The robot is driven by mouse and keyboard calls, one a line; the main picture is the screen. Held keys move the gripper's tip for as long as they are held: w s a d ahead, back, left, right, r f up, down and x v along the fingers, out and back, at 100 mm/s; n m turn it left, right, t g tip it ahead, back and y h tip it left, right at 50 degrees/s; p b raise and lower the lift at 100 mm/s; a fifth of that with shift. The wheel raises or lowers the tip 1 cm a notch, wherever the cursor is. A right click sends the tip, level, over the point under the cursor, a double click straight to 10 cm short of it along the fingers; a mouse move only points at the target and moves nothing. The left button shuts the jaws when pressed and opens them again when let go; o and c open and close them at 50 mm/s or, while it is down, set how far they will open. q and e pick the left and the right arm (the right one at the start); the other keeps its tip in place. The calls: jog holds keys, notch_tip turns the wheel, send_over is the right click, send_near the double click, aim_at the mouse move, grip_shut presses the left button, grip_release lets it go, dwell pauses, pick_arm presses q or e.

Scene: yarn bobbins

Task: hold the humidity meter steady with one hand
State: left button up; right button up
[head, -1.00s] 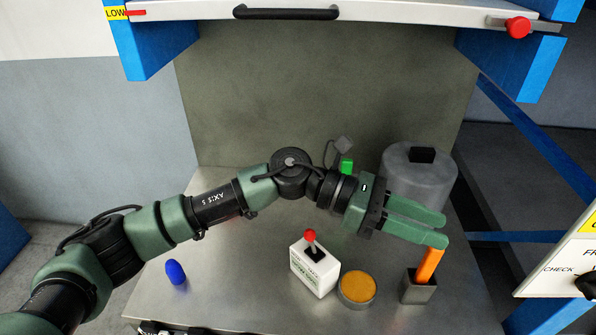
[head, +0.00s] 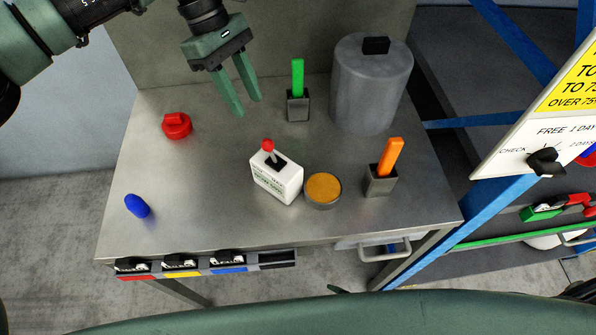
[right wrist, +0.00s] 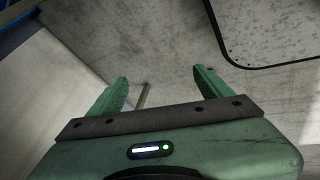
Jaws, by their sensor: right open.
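A small white box (head: 273,183) with a red-knobbed lever and small print on its front stands upright mid-table. I cannot tell from its print whether it is the humidity meter. My left gripper (head: 249,107) is open and empty, above the table behind the box, with its fingers pointing down. My right gripper (right wrist: 160,77) shows only in the right wrist view; it is open with nothing between its fingers, over a grey floor-like surface.
On the metal table (head: 210,215) are a yellow-topped tin (head: 323,190), an orange stick (head: 390,157) and a green stick (head: 297,78) in holders, a grey canister (head: 371,85), a red knob (head: 176,126) and a blue egg-shaped piece (head: 137,206). A signboard (head: 545,120) stands right.

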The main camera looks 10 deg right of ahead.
jog(key=w+a+r+n+t+y, duration=0.2)
jog(key=a+r+n+y, duration=0.4)
jog(key=a+r+n, duration=0.9)
jog(key=s+a+r+n+y, duration=0.35)
jog(key=a+r, duration=0.35)
jog(key=r, duration=0.5)
jog(key=s+a+r+n+y, duration=0.2)
jog(key=s+a+r+n, duration=0.3)
jog(key=r, duration=0.7)
jog(key=w+d+r+n+t, duration=0.1)
jog(key=w+d+r+t, duration=0.2)
jog(key=w+d+r, duration=0.5)
jog(key=w+d+r+n+t, duration=0.2)
jog(key=w+d+t, duration=0.2)
jog(key=w, duration=0.9)
jog(key=n+g+h, duration=0.1)
jog(key=n+h, duration=0.1)
jog(key=n, duration=0.2)
send_near(276, 164)
jog(key=x, duration=0.4)
jog(key=shift+w+d+f, duration=0.2)
jog(key=shift+f, duration=0.05)
jog(key=x, duration=0.7)
jog(key=shift+w+a+f, duration=0.15)
jog(key=shift+a, duration=0.1)
